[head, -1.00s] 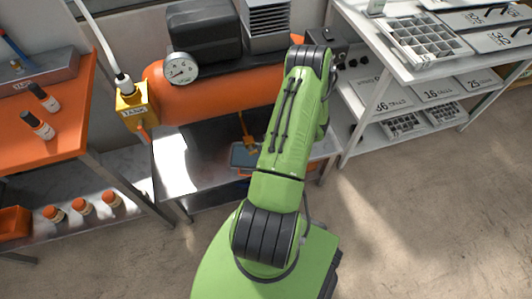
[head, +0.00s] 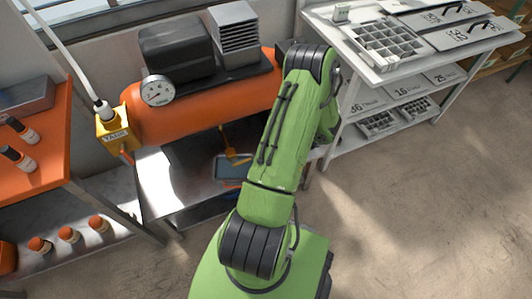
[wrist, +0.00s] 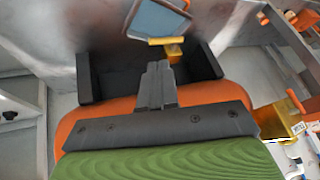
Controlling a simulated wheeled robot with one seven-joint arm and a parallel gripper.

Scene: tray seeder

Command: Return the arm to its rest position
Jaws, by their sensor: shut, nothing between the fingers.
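My green arm (head: 270,150) rises from its green base in the head view and bends at a dark upper joint, with its end folded down behind it on the right. My gripper is hidden in the head view. In the wrist view my gripper (wrist: 157,84) shows as two dark fingers pressed together, with nothing between them.
The orange compressor tank (head: 165,120) with a gauge (head: 157,91) stands behind my arm. A yellow box (head: 115,130) is at its left. An orange-topped table (head: 40,180) is at the left. A white shelf unit (head: 440,58) with trays is at the right. The right floor is clear.

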